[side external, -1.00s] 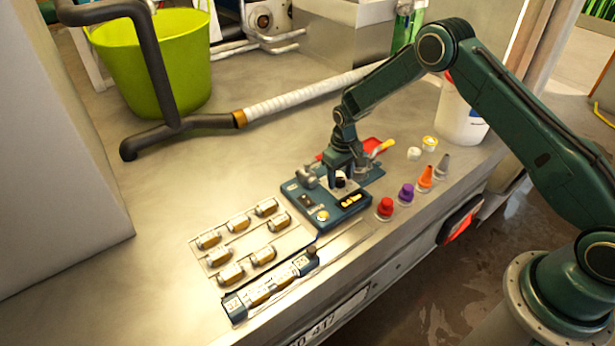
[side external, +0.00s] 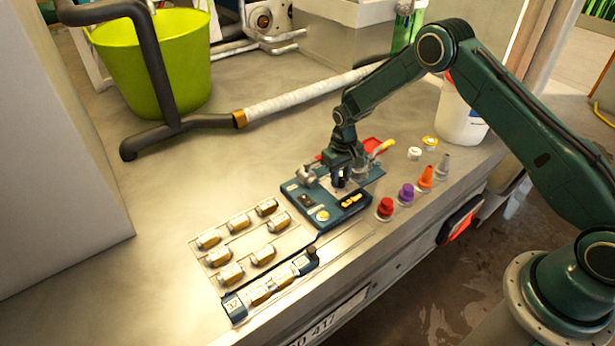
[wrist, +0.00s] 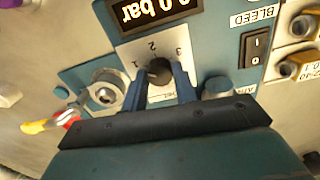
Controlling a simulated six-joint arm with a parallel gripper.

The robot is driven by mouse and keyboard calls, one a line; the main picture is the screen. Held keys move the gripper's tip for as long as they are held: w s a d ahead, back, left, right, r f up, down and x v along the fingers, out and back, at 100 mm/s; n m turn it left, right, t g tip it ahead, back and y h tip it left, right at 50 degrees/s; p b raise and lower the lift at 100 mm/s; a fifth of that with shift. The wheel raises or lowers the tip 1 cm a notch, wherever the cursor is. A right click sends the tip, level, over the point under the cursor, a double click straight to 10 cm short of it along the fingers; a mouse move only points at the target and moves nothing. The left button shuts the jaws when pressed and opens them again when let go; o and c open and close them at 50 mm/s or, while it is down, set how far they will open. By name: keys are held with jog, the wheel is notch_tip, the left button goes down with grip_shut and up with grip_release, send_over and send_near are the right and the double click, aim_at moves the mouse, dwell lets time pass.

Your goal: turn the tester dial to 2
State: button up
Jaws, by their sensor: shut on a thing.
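The blue tester (side external: 325,205) lies flat on the metal deck. In the wrist view its black dial (wrist: 159,69) sits on a white scale plate (wrist: 135,50) marked 1, 2 and 3, with 2 near the middle. My gripper (wrist: 160,80) is shut on the dial, one finger on each side of it. I cannot make out which number the dial points to. In the side view my gripper (side external: 342,178) is down over the tester, and its fingers hide the dial.
The tester's display (wrist: 160,10) shows "0.0 bar", partly cut off. A BLEED switch (wrist: 256,50) and a round metal fitting (wrist: 104,92) flank the dial. Red (side external: 385,208), purple and orange nozzles stand right of the tester. Several brass-coloured cylinders (side external: 238,222) lie left of it.

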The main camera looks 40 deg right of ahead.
aim_at(340, 179)
jog(key=m, duration=1.1)
dwell(0.5)
jog(key=o, duration=1)
jog(key=shift+c, duration=0.2)
jog(key=shift+r, duration=0.15)
notch_tip(340, 179, up, 14)
jog(key=shift+f, duration=0.25)
